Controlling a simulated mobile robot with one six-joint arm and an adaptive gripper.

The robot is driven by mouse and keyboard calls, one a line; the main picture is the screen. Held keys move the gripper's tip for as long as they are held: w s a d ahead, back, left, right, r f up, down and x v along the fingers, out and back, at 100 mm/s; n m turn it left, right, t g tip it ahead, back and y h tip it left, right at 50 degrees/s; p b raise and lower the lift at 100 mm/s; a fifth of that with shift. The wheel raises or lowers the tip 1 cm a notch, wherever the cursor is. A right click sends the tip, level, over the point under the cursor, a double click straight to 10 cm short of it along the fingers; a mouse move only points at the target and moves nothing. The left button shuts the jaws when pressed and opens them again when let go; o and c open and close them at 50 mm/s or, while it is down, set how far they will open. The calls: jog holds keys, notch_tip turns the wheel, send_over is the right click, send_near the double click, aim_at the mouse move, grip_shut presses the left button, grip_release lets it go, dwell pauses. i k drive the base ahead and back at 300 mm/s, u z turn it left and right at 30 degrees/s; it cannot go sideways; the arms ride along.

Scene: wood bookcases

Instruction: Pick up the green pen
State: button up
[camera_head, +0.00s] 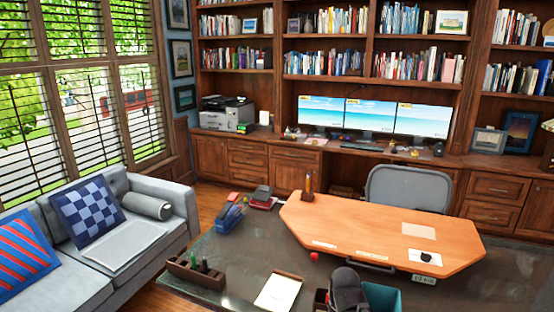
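A small green upright item (204,266), which looks like the green pen, stands in a dark brown desk organizer (190,276). The organizer is on the dark desk top at the lower left, near the sofa. The lower part of the green item is hidden by the organizer. A thin dark item stands close to its left.
The dark desk (235,255) carries a clipboard with paper (278,291), a blue stapler-like item (230,216), a teal box (384,297) and an unclear dark grey rounded shape (347,285). A raised wooden top (350,228) stands behind. A grey sofa (175,225) is left.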

aim_at(193, 259)
jog(key=k, duration=1.35)
jog(key=u, duration=0.2)
jog(key=i, duration=0.45)
jog(key=u, duration=0.55)
jog(key=i, duration=1.55)
